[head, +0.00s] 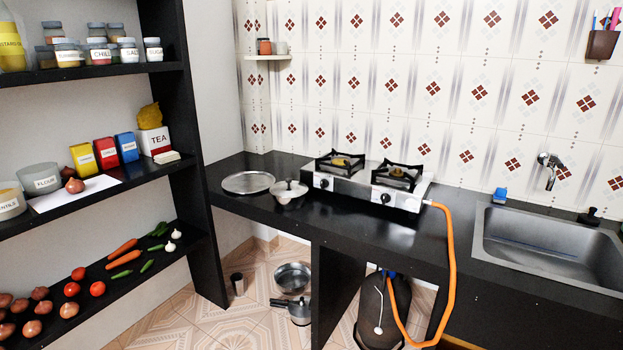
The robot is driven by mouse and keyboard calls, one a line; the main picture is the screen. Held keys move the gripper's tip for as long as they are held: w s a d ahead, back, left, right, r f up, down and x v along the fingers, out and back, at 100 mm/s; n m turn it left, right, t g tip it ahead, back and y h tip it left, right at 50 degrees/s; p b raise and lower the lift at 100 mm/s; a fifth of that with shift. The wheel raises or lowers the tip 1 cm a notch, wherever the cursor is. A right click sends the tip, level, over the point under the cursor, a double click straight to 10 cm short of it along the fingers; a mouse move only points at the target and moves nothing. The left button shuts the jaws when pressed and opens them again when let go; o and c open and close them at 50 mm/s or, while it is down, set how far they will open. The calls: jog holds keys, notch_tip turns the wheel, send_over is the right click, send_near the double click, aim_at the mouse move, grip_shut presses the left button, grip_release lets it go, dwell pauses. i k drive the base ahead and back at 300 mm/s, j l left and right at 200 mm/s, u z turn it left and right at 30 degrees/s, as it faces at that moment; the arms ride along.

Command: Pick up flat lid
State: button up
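A flat round silver lid (248,182) lies on the black counter (340,222), towards its left end, left of the stove. Just to its right stands a small metal pot with a knobbed lid (289,193); the two are close together. My gripper is not in view, so I cannot see how it stands relative to the flat lid.
A two-burner stove (368,183) stands right of the pot, with an orange hose (449,270) hanging over the counter's front edge. A sink (550,245) is at the right. Black shelves (95,185) with food stand at the left. Pans (293,277) lie on the floor.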

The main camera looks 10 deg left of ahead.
aim_at(289, 188)
jog(key=i+l+u, duration=0.1)
jog(key=i+u, duration=0.25)
jog(key=i, duration=0.2)
jog(key=i+l+u, duration=0.35)
jog(key=i, duration=0.15)
jog(key=i+l+u, duration=0.25)
jog(key=i+u, duration=0.15)
jog(key=i, duration=0.1)
